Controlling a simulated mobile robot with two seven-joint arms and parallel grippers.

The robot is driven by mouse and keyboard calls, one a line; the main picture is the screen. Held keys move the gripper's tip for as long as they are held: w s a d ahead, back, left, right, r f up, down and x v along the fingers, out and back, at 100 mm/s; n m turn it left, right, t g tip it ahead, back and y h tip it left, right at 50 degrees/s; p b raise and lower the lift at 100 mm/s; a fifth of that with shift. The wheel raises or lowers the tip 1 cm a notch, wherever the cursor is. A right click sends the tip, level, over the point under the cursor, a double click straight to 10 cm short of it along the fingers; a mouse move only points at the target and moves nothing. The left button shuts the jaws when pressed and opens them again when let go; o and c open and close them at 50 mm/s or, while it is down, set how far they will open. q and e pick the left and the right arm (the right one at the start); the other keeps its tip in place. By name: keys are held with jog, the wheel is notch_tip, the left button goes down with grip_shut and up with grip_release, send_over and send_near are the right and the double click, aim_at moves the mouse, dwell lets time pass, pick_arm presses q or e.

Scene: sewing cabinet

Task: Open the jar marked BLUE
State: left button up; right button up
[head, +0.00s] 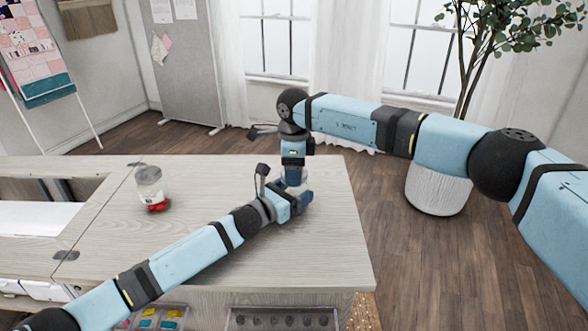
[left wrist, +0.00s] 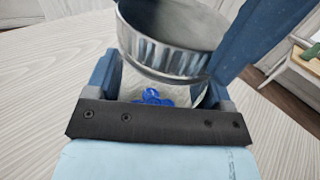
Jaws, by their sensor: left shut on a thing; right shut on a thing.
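A glass jar (left wrist: 190,93) with blue contents stands at the table's right part. In the head view the jar (head: 295,176) is mostly hidden between my two grippers. My left gripper (head: 300,197) is shut on the jar's glass body, one finger on each side in the left wrist view. The jar's ribbed metal lid (left wrist: 165,48) sits at its top; whether it is loose cannot be told. My right gripper (head: 294,172) comes down from above and is shut at the lid. One blue finger of it (left wrist: 262,38) shows beside the lid. No marking is readable.
A second lidded glass jar (head: 149,184) with red contents stands at the left on the wooden table (head: 190,240). The tabletop between the jars is clear. Trays with small items (head: 278,319) lie below the front edge. A potted plant (head: 437,190) stands behind at right.

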jog(key=n, duration=1.8)
jog(key=shift+r, duration=0.1)
jog(key=shift+r, duration=0.15)
jog(key=shift+r, duration=0.9)
jog(key=shift+r, duration=0.15)
